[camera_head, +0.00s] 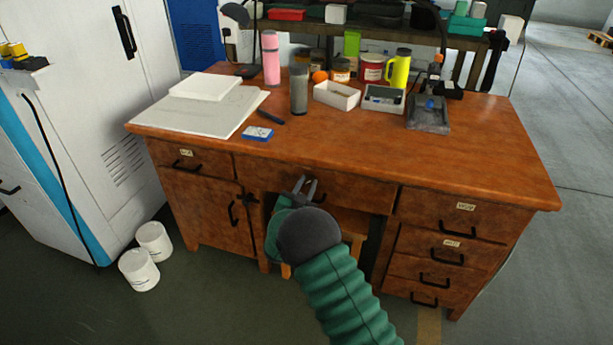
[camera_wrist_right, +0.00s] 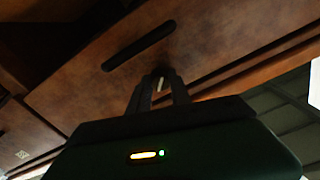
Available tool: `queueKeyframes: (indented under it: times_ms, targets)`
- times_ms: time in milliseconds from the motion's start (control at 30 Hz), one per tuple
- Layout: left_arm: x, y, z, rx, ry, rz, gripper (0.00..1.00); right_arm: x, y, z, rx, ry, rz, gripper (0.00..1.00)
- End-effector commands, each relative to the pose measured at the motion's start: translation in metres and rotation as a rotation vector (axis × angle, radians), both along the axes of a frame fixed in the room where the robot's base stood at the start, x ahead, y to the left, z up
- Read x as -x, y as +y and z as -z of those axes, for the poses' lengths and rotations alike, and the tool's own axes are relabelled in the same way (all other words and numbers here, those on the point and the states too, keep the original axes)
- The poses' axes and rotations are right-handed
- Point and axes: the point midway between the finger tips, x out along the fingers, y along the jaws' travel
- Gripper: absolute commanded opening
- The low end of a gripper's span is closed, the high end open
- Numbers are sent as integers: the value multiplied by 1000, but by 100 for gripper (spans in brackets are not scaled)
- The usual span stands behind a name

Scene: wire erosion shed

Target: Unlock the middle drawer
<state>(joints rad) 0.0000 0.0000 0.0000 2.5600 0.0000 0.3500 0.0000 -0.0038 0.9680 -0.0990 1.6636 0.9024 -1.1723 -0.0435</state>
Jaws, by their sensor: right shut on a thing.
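The wooden desk's wide middle drawer (camera_head: 355,193) is closed in the head view. Its brown front also shows in the wrist view (camera_wrist_right: 205,45), with a black bar handle (camera_wrist_right: 138,46). My right gripper (camera_head: 305,182) is at this drawer front, beside the handle. In the wrist view the right gripper (camera_wrist_right: 161,83) is shut on a small pale piece (camera_wrist_right: 160,84), which looks like a key at the drawer's lock. The fingers hide most of it, and I cannot tell how far it is turned. My left gripper is not in view.
The desktop (camera_head: 370,145) holds a pink bottle (camera_head: 271,58), a grey bottle (camera_head: 299,90), trays and a blue-white box (camera_head: 258,134). Side drawers (camera_head: 450,226) are at the right and a cabinet door (camera_head: 208,210) at the left. White buckets (camera_head: 139,270) stand on the floor at left.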

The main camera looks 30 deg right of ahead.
Motion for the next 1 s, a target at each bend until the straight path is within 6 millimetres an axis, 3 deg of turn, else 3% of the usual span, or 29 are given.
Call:
queueKeyframes:
  times_ms: [33, 400, 1000]
  targets:
    - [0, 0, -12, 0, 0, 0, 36, 1, 0, -4, 27, 38, 0, 0]
    - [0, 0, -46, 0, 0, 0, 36, 1, 0, -3, 254, 302, -1, 0]
    - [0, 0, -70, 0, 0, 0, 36, 1, 0, 1, 486, 574, -3, 0]
